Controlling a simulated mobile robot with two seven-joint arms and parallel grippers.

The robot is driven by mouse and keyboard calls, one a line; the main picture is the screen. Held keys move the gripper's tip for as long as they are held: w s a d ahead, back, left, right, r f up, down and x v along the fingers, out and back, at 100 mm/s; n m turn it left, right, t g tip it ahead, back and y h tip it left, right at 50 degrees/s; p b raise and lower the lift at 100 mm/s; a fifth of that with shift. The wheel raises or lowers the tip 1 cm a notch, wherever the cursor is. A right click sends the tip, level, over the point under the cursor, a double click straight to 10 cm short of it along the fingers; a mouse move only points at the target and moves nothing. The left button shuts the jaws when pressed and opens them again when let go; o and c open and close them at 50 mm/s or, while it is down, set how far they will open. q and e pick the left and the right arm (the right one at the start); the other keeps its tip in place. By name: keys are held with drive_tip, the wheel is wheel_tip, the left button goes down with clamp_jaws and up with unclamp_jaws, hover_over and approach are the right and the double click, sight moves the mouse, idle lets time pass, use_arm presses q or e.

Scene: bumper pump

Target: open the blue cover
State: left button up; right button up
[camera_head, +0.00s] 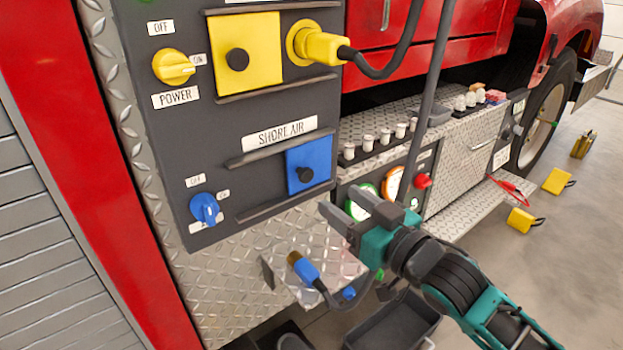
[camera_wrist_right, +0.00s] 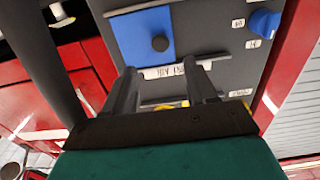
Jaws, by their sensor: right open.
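The blue cover (camera_head: 308,160) is a square plate with a black round knob (camera_head: 305,174), sitting between two dark rails under the SHORE AIR label on the grey panel. It lies flat on the panel, closed. It also shows in the right wrist view (camera_wrist_right: 138,32), upside down. My right gripper (camera_head: 341,199) is open and empty, just below and right of the cover in the head view, apart from it as far as I can see. In the wrist view its two fingers (camera_wrist_right: 160,70) point toward the panel near the knob. My left gripper is not in view.
A yellow cover (camera_head: 260,75) and a yellow plug (camera_head: 322,46) are above; a blue switch (camera_head: 205,208) is at lower left. A dark pole (camera_head: 430,90) stands right of the panel. Gauges (camera_head: 393,182) lie behind my gripper.

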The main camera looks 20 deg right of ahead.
sight(308, 177)
drive_tip(key=x, duration=0.9)
drive_tip(key=shift+w, duration=0.15)
clamp_jaws()
drive_tip(key=shift+a, duration=0.1)
idle(0.4)
